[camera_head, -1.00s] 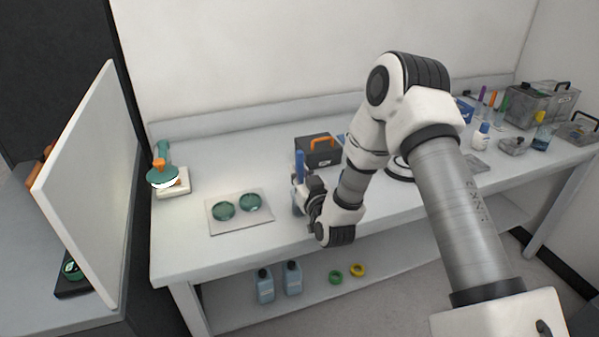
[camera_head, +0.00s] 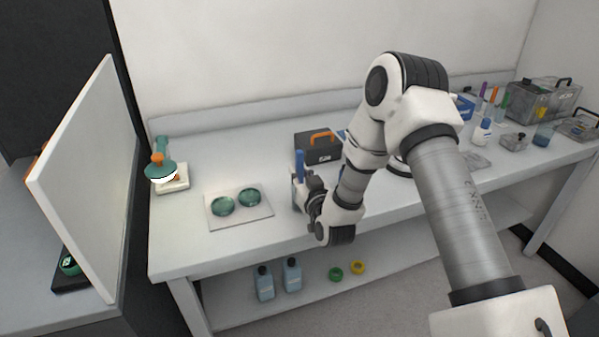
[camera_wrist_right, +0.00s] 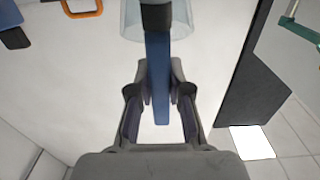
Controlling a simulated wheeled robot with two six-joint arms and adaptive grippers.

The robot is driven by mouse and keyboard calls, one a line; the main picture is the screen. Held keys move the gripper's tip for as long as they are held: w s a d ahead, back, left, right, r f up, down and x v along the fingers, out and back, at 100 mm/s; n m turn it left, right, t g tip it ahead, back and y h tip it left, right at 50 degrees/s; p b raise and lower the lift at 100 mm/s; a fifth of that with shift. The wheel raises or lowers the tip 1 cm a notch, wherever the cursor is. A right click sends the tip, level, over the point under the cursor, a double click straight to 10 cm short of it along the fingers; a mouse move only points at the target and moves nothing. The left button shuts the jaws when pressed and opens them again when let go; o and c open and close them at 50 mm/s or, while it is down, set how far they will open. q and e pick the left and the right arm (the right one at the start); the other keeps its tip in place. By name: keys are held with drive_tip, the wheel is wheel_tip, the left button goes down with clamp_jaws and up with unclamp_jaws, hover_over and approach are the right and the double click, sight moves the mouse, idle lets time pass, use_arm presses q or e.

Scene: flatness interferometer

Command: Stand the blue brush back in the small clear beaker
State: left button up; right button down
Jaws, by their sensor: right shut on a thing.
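The blue brush (camera_head: 300,163) stands about upright near the middle of the white table in the head view. My right gripper (camera_head: 306,191) is shut on it. In the right wrist view the blue handle (camera_wrist_right: 157,80) lies between the two fingers of the gripper (camera_wrist_right: 161,88), and its dark part (camera_wrist_right: 157,18) is at the top. The small clear beaker (camera_wrist_right: 131,22) shows at the top edge, around or behind this dark part. I cannot tell whether the brush is inside it or touches its floor. My left gripper is out of view.
A dark box with an orange handle (camera_head: 318,147) stands just behind the brush. A pale plate with two green discs (camera_head: 239,222) lies to the left. The table's front edge (camera_head: 235,257) is close. Bottles, coloured tubes and grey cases crowd the right end.

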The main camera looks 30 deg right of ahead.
drive_tip(key=shift+f, duration=0.4)
drive_tip(key=c, duration=1)
unclamp_jaws()
drive_tip(key=v, duration=1.2)
